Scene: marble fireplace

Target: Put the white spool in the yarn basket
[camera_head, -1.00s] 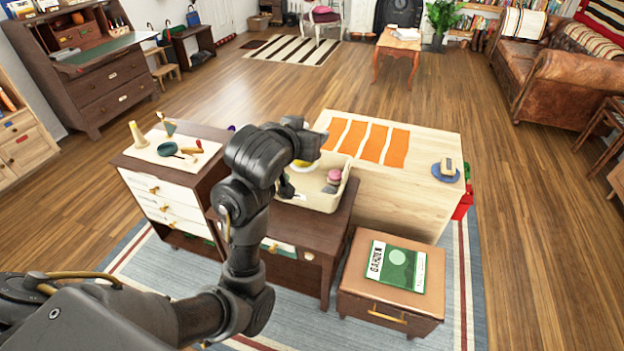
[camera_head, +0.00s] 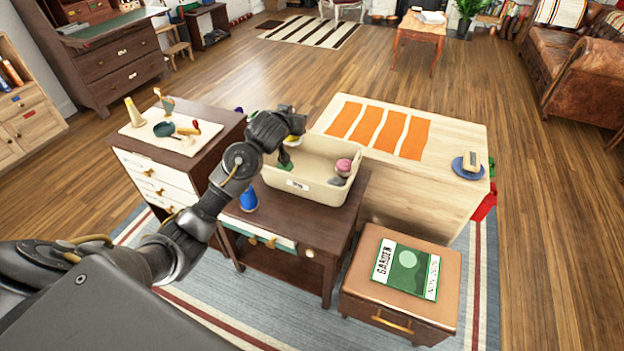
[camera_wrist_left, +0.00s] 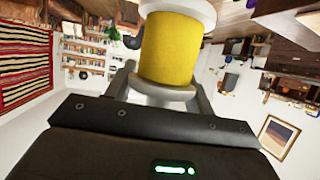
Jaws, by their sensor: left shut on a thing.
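My left gripper (camera_wrist_left: 161,88) is shut on a spool with yellow thread and white ends (camera_wrist_left: 170,48), which fills the middle of the left wrist view. In the head view, the yellow of this spool (camera_head: 297,139) shows beside the dark gripper, at the back left of the cream basket (camera_head: 309,187). I cannot tell how high it is above the basket. The basket stands on the dark table and holds a pink ball (camera_head: 344,165), a grey ball (camera_head: 336,180) and something green (camera_head: 285,161). No plainly white spool is clear. My right gripper is not in view.
A blue object (camera_head: 248,198) stands on the dark table in front of the basket. A pale wooden table (camera_head: 440,185) with an orange striped cloth (camera_head: 380,128) adjoins behind and right. A brown stool (camera_head: 367,293) carries a green book (camera_head: 406,267). A cabinet (camera_head: 160,180) with tools stands left.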

